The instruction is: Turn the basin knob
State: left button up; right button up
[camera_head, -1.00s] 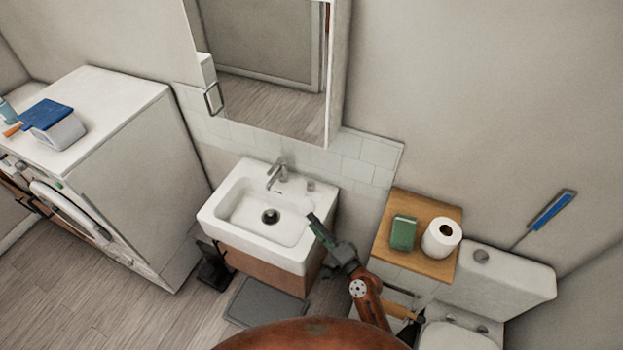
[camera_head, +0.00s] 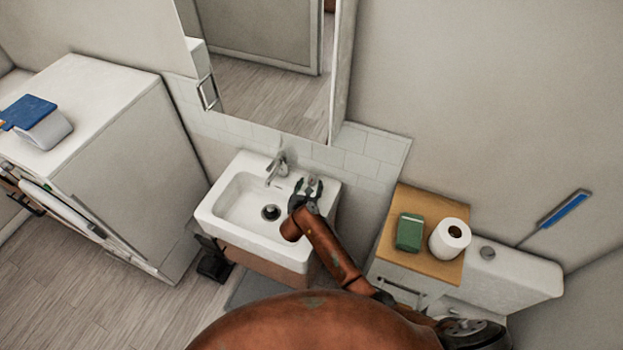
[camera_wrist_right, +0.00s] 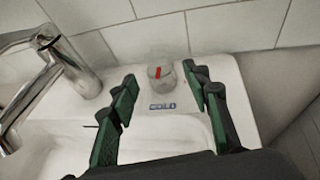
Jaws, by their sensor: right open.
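The basin knob (camera_wrist_right: 160,76) is a small pale cylinder with a red mark on top. It stands on the back right rim of the white basin (camera_head: 228,215), beside a blue label. In the head view the knob (camera_head: 312,181) shows small, just beyond my right gripper (camera_head: 309,186). That gripper is open over the right part of the basin. In the right wrist view the open right gripper (camera_wrist_right: 165,98) has its green-padded fingers on either side of the knob, which lies beyond the fingertips and looks untouched.
A chrome faucet (camera_head: 277,167) stands left of the knob; it is large in the wrist view (camera_wrist_right: 62,62). A tiled wall (camera_head: 335,152) is close behind. A wooden shelf (camera_head: 411,260) with a green box (camera_head: 409,232) and a paper roll (camera_head: 450,239) stands right.

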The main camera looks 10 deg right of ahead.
aim_at(311, 181)
jog(key=shift+x, duration=2.15)
jog(key=shift+c, duration=0.2)
jog(key=c, duration=1.2)
